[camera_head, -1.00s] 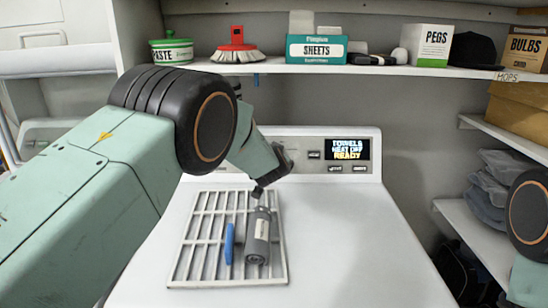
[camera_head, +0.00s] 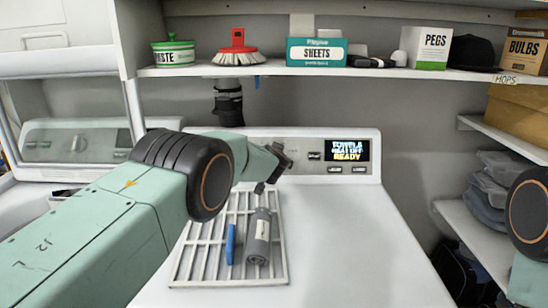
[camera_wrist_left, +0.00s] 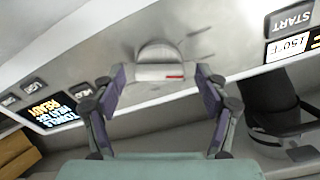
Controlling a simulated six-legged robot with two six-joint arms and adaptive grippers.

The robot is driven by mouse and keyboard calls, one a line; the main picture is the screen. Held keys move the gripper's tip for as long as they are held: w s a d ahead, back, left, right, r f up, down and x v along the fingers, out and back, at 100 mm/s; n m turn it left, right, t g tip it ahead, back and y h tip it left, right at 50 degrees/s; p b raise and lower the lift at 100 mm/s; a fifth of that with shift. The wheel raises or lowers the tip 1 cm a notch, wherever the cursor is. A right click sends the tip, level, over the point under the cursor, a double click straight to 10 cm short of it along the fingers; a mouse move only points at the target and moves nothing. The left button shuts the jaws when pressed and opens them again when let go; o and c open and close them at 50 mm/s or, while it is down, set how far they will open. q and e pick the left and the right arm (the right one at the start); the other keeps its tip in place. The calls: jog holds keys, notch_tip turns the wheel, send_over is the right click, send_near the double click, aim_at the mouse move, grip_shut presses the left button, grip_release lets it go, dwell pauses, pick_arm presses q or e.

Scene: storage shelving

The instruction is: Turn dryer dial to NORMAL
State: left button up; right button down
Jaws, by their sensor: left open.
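The dryer's control panel (camera_head: 311,152) stands at the back of its white top. Its display (camera_head: 347,150) reads roughly TOWELS, HEAT OFF, READY. My left gripper (camera_head: 278,162) is at the panel, left of the display, and my arm hides the dial in the head view. In the left wrist view, the pale round dial (camera_wrist_left: 157,62) with a red mark on its bar sits between the open fingers of my left gripper (camera_wrist_left: 158,78). Gaps show on both sides. The dial's markings are too blurred to read. My right gripper is out of frame.
A shelf (camera_head: 270,70) with boxes runs above. The dryer top's right side is clear. In the wrist view, START (camera_wrist_left: 292,20) is at right.

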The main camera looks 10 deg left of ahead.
pick_arm(q)
jog(key=shift+w+f, duration=0.1)
jog(key=shift+c, duration=0.3)
jog(key=shift+c, duration=0.7)
jog(key=c, duration=0.9)
jog(key=shift+c, duration=0.2)
jog(key=shift+n, duration=0.3)
jog(key=n, duration=0.4)
jog(key=shift+n+y, duration=0.4)
jog(key=shift+n, duration=1.9)
